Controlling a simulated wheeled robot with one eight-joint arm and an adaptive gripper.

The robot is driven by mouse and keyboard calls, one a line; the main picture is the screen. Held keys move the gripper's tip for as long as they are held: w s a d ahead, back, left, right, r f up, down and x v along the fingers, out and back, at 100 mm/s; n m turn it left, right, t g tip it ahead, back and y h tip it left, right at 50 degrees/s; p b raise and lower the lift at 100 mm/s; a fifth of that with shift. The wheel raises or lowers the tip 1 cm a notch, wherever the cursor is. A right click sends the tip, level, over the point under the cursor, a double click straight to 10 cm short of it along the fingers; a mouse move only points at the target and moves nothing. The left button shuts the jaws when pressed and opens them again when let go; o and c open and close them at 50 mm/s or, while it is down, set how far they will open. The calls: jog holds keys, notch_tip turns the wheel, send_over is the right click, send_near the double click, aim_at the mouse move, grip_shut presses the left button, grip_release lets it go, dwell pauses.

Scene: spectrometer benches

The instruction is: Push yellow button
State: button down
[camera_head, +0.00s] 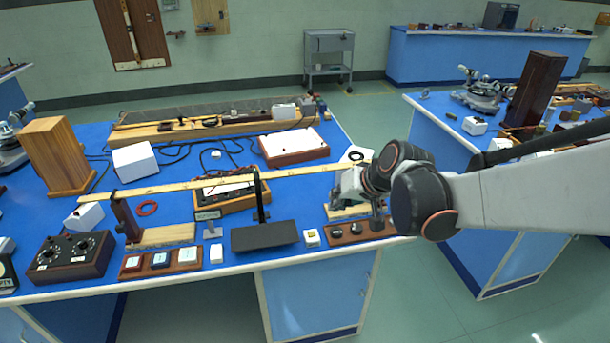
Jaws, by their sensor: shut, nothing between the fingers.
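A small white box with a yellowish top, which looks like the yellow button (312,235), sits near the front edge of the blue bench (350,278). It is just right of a black tilted plate. My gripper (338,197) reaches in from the right and is shut and empty. It is above and slightly right of the button, apart from it in the picture. Its fingertips are small and partly hidden by the wrist, and their exact height above the bench is unclear.
A brown block with dark knobs (348,233) stands right of the button. The black plate (264,236) on a stand is to its left. A long wooden strip (220,182) spans the bench behind. A switch board (160,262) and a black dial box (70,256) lie farther left.

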jog(key=y+p, duration=0.2)
send_over(314, 234)
notch_tip(314, 234, down, 5)
jog(key=shift+w+f, duration=0.4)
jog(key=shift+f, duration=0.25)
jog(key=shift+f+b, duration=2.9)
jog(key=shift+f, duration=1.5)
jog(key=shift+f, duration=0.15)
jog(key=shift+f+b, duration=0.3)
jog(key=shift+b, duration=0.15)
